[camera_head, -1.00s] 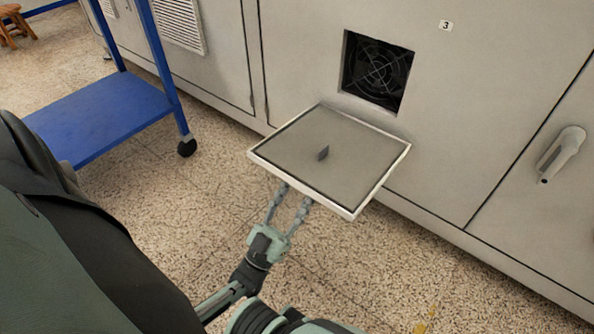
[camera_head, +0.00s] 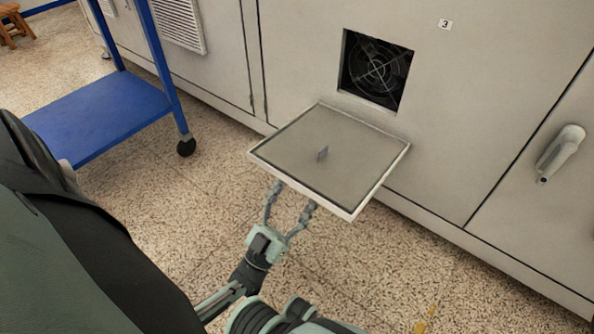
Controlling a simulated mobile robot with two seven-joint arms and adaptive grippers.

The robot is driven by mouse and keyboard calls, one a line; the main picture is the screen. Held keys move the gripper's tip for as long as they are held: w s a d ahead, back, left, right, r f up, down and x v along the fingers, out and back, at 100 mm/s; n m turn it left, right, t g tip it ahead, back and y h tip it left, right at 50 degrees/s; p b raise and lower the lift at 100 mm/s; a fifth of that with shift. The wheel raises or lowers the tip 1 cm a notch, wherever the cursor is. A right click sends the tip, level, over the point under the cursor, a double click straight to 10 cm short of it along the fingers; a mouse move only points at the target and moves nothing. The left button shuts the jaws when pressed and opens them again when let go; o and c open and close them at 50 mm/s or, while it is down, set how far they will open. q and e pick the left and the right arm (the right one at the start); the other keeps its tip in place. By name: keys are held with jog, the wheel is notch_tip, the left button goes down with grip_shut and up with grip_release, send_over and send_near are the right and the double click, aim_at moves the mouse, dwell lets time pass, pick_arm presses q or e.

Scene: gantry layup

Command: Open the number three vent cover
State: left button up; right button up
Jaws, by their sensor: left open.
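The number three vent cover (camera_head: 345,158) is swung down and stands out from the cabinet, nearly level, with its inner face up. A small grey tab sticks up near its middle. Above it the vent opening (camera_head: 377,70) is uncovered and shows a dark fan with a round wire guard. The label "3" (camera_head: 445,24) is on the cabinet to the upper right. My left gripper (camera_head: 291,190) is open and empty, its fingers spread at the cover's near left edge. The fingertips are partly hidden at that edge, so I cannot tell whether they touch it. My right gripper is not in view.
A blue cart (camera_head: 98,112) on casters stands at the left. A grey door handle (camera_head: 562,150) is on the cabinet at the right. A louvred vent (camera_head: 179,22) is at the upper left. Speckled floor (camera_head: 400,270) in front is clear.

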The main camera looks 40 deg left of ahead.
pick_arm(q)
jog(key=v, duration=0.7)
jog(key=shift+r, duration=0.1)
